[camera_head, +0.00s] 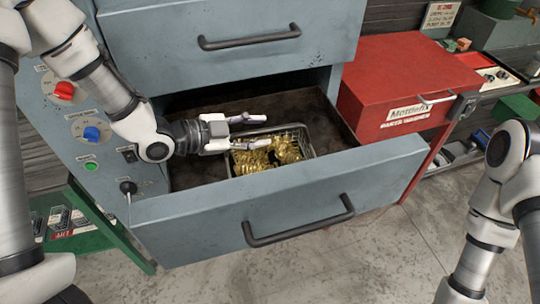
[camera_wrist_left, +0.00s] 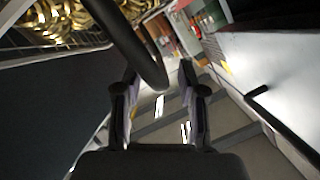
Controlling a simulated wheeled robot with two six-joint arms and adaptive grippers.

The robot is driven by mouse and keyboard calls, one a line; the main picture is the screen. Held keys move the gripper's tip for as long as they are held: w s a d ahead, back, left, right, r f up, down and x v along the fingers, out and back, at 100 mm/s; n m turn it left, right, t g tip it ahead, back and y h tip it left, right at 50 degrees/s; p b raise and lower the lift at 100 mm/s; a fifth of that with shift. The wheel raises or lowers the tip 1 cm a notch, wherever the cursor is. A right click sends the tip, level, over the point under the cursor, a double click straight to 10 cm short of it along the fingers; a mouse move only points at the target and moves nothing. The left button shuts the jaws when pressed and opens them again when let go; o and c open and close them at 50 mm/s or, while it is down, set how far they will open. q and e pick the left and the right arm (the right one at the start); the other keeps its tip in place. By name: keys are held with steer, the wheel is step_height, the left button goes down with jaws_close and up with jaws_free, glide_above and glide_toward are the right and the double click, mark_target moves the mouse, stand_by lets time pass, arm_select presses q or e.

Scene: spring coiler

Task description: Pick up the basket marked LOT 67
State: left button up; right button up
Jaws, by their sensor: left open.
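A wire basket (camera_head: 309,141) filled with brass-coloured parts sits in the open lower drawer. No LOT 67 marking can be read on it. My left gripper (camera_head: 262,131) is open over the basket's left and middle part, fingers pointing right. Contact with the basket cannot be told. In the left wrist view, brass parts and the basket's wire side (camera_wrist_left: 60,43) show at the top left. A dark curved bar (camera_wrist_left: 135,48) reaches down to between the open fingers (camera_wrist_left: 157,88); what it belongs to is unclear. My right arm shows at the right, its gripper out of view.
The drawer front (camera_head: 285,205) with its black handle (camera_head: 300,222) stands before the basket. A closed drawer (camera_head: 230,65) is above. A red cabinet (camera_head: 400,75) stands right of the open drawer. The control panel (camera_head: 95,130) is at the left.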

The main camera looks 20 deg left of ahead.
arm_select(q)
steer(key=shift+x, duration=1.1)
jaws_close()
steer(key=shift+r, duration=0.1)
